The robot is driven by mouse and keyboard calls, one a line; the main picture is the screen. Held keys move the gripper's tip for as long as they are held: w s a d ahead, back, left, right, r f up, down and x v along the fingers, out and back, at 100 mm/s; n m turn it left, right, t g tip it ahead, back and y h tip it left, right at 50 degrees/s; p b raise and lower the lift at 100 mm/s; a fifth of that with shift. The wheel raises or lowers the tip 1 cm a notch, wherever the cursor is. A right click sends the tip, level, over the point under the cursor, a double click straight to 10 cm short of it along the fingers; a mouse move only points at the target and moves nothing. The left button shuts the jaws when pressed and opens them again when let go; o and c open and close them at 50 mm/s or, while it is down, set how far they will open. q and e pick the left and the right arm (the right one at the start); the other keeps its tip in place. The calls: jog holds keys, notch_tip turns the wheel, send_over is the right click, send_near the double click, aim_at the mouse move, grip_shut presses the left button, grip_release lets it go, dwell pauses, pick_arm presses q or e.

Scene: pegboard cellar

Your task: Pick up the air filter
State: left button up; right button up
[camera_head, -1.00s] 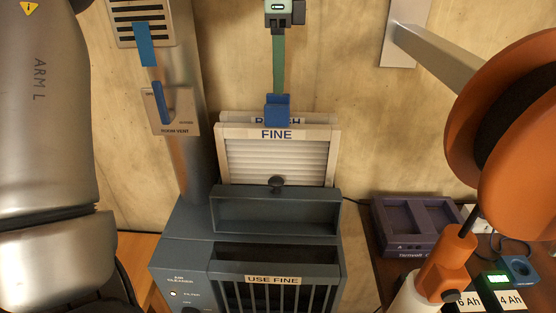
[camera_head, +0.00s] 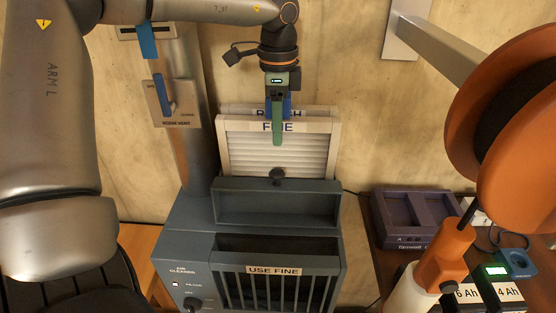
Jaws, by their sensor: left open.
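The white pleated air filter marked FINE (camera_head: 279,155) stands upright behind the air cleaner. A second framed filter (camera_head: 240,110), its label partly covered, stands just behind it. My left gripper (camera_head: 279,128) comes down from above at the filters' top edge, open. Its green finger hangs in front of the FINE label and partly covers it. A blue part shows behind that finger; I cannot tell whether anything touches the frame. The grey air cleaner (camera_head: 195,240) has its lid (camera_head: 276,203) raised, an open slot and a USE FINE label. My right gripper is not in view.
A metal vent duct (camera_head: 190,150) with a blue lever stands left of the filters. An orange reel (camera_head: 515,130) on a wall bracket and an orange-handled tool (camera_head: 445,255) are at the right. A purple tray (camera_head: 415,215) sits on the right-hand table.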

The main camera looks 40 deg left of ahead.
pick_arm(q)
jog(key=shift+c, duration=0.4)
grip_shut()
jog(key=shift+r, duration=0.1)
notch_tip(320, 180, up, 9)
jog(key=shift+r, duration=0.1)
notch_tip(320, 180, up, 9)
jog(key=p, duration=0.1)
jog(key=shift+f+p, duration=0.2)
jog(key=shift+p, duration=0.2)
jog(key=shift+s+d+f, duration=0.1)
dwell(0.4)
